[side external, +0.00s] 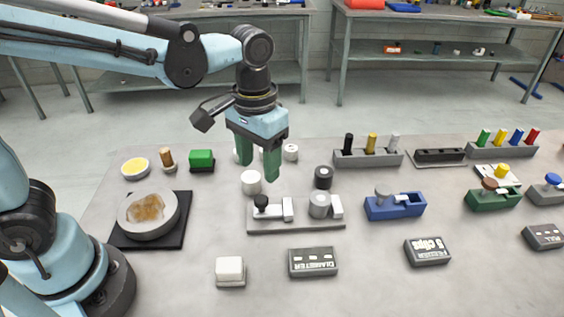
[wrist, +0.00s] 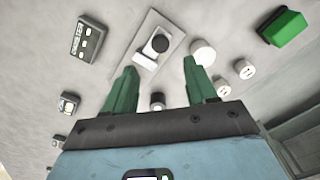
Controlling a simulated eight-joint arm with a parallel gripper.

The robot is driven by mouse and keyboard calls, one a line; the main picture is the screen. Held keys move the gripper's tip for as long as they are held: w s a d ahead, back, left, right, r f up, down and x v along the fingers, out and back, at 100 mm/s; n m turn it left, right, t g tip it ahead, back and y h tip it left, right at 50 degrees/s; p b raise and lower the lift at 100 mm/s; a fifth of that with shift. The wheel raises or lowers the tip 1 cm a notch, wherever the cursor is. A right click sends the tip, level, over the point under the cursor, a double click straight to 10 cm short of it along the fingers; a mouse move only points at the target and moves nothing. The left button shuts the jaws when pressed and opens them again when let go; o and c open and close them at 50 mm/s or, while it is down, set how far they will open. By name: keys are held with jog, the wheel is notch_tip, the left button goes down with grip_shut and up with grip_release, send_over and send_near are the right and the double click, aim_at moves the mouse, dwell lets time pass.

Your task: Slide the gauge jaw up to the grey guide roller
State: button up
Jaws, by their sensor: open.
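The gauge (side external: 270,226) is a grey plate on the table, also in the wrist view (wrist: 153,22). Its sliding jaw has a black knob (side external: 262,202) and a pale upright block (side external: 288,209). The knob (wrist: 160,43) shows in the wrist view. The grey guide roller (side external: 320,205) stands upright on the plate to the right of the jaw, against or close to a pale fixed block (side external: 337,207). A gap shows between jaw block and roller. My gripper (side external: 257,172) is open and empty, above and apart from the gauge. In the wrist view its left finger seems to hide the roller.
A white roller (side external: 251,183) and a dark roller (side external: 323,177) stand close behind the gauge. The diameter label block (side external: 313,262) and a white block (side external: 230,271) lie in front. A blue fixture (side external: 395,207) is at right, a dish on a black mat (side external: 180,222) at left.

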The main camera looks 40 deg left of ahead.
aim_at(261, 199)
jog(key=shift+f, duration=4.3)
jog(key=shift+c, duration=0.5)
grip_shut()
